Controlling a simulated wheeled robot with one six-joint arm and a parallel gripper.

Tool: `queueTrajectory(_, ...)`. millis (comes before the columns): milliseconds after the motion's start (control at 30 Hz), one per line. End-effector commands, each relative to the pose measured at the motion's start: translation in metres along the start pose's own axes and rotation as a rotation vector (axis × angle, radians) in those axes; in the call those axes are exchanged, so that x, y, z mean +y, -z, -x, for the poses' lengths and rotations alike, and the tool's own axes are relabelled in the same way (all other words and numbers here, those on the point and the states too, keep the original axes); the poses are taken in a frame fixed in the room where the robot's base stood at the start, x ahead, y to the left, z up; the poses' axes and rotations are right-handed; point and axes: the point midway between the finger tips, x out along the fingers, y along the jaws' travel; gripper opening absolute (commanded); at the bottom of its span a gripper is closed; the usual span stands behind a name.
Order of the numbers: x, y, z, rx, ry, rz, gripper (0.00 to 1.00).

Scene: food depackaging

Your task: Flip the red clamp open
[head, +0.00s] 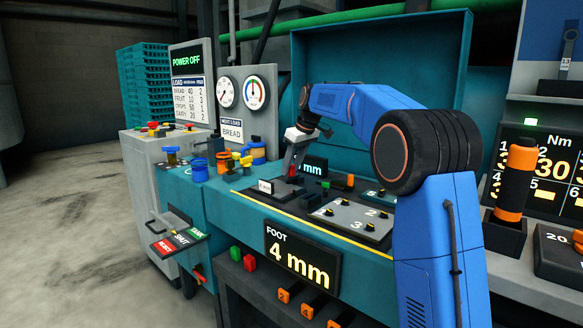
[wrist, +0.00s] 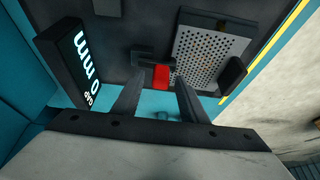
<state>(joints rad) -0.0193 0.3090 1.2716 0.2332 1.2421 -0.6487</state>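The red clamp (wrist: 161,77) shows in the wrist view as a small red block beside a dark bar, in front of a perforated metal plate (wrist: 208,58). My gripper (wrist: 158,92) is open and empty, with one finger to each side of the red block in the picture. Whether the fingers touch it or stand above it I cannot tell. In the head view my gripper (head: 291,174) points down at the teal machine's deck, and a little red shows by its fingertips.
A display reading mm (wrist: 78,62) stands left in the wrist view. In the head view, a raised teal lid (head: 400,60) stands behind my arm. A grey numbered plate (head: 352,217) lies right of my gripper, and blue and yellow fittings (head: 200,170) stand left.

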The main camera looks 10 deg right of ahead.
Motion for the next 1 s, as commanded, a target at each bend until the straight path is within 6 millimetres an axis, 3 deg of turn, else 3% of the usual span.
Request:
queueTrajectory(367, 0.000, 0.000, -0.005, 0.000, 0.000, 0.000, 0.39)
queueTrajectory(533, 0.000, 0.000, -0.005, 0.000, 0.000, 0.000, 0.01)
queueTrajectory(1000, 0.010, -0.003, -0.001, 0.001, 0.074, -0.033, 0.00)
